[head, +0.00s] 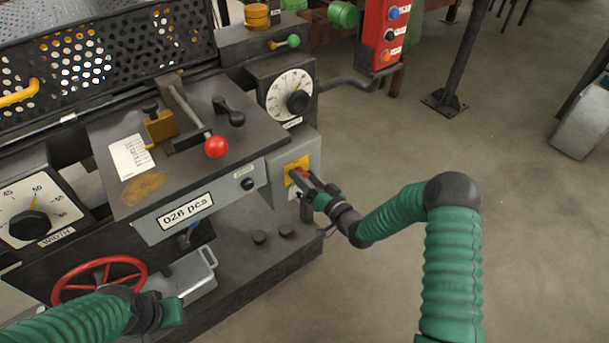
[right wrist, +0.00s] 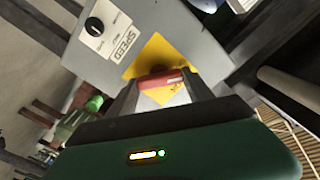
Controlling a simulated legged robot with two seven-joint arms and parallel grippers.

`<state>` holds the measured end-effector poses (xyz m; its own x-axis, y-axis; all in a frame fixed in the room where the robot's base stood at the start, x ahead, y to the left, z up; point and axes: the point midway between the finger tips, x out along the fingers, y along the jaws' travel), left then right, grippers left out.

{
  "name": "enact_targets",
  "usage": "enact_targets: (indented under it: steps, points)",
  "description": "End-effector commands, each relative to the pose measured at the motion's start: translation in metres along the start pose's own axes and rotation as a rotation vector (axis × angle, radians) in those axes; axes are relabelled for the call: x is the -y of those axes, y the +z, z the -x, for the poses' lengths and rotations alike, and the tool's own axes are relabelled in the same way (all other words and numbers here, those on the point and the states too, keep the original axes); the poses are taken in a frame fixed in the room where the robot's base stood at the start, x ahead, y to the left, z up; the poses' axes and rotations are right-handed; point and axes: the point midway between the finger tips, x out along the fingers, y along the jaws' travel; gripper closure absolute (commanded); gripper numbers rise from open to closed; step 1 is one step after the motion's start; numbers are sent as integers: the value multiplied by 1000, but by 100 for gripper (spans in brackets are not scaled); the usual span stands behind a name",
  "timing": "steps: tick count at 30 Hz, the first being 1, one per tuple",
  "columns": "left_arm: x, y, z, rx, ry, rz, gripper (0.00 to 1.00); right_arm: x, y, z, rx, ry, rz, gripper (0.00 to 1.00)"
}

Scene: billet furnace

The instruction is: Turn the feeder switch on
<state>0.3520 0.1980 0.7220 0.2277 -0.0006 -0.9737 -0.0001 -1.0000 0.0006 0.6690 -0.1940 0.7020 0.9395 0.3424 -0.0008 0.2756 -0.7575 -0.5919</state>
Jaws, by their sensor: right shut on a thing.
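The feeder switch is a red handle (right wrist: 161,79) on a yellow plate (right wrist: 160,53), on the front of a grey box with a black knob marked SPEED. In the head view the yellow plate (head: 290,164) is on the right end of the machine. My right gripper (head: 300,177) reaches it from the right, its fingers shut on the red handle, one on each side in the right wrist view (right wrist: 160,88). The gripper hides part of the handle in the head view. My left gripper (head: 172,312) is low at the left, near a red handwheel; its fingers cannot be made out.
The red handwheel (head: 98,279) is at the lower left. A lever with a red ball (head: 215,147) stands on the machine top. A dial (head: 289,96) is above the yellow plate. A red button post (head: 388,35) stands behind.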

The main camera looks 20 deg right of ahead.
Motion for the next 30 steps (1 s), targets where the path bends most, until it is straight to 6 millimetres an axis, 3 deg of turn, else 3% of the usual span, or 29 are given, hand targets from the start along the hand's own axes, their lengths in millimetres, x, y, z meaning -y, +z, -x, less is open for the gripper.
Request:
enact_targets:
  steps: [18, 30]
  points:
    - [0, -4, 16, 0, 0, 0, 78, -6, -1, 1, -5, 6, -581, 80]
    - [0, -4, 18, 0, 0, 0, 78, -7, 0, 1, -6, 7, -859, 80]
